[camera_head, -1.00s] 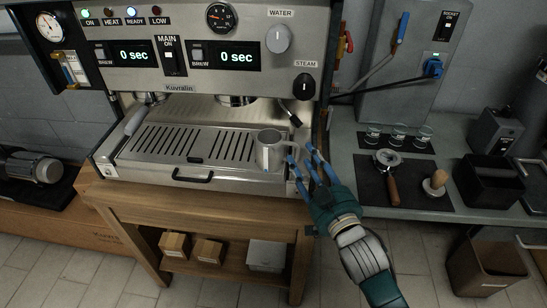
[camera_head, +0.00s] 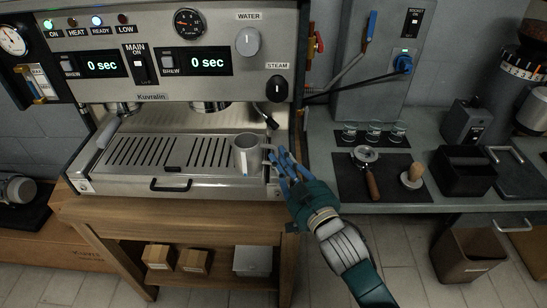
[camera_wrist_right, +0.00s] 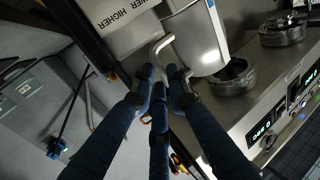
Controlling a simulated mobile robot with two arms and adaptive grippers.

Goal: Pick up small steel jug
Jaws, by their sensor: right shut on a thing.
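The small steel jug (camera_head: 246,155) stands upright at the right end of the coffee machine's drip tray (camera_head: 130,178). Its handle points right, toward my right gripper (camera_head: 274,160). The blue fingers are shut on the jug's handle. In the right wrist view the jug (camera_wrist_right: 203,38) shows large at the top, with its curved handle (camera_wrist_right: 162,42) at the fingertips of the right gripper (camera_wrist_right: 160,76). The exact finger contact is partly hidden. My left gripper is not in view.
The steam wand (camera_head: 269,120) hangs close behind the jug. The machine's front panel (camera_head: 190,90) rises behind the tray. To the right, a counter holds a portafilter (camera_head: 367,165), a tamper (camera_head: 412,176), small glasses (camera_head: 374,132) and a black bin (camera_head: 466,172).

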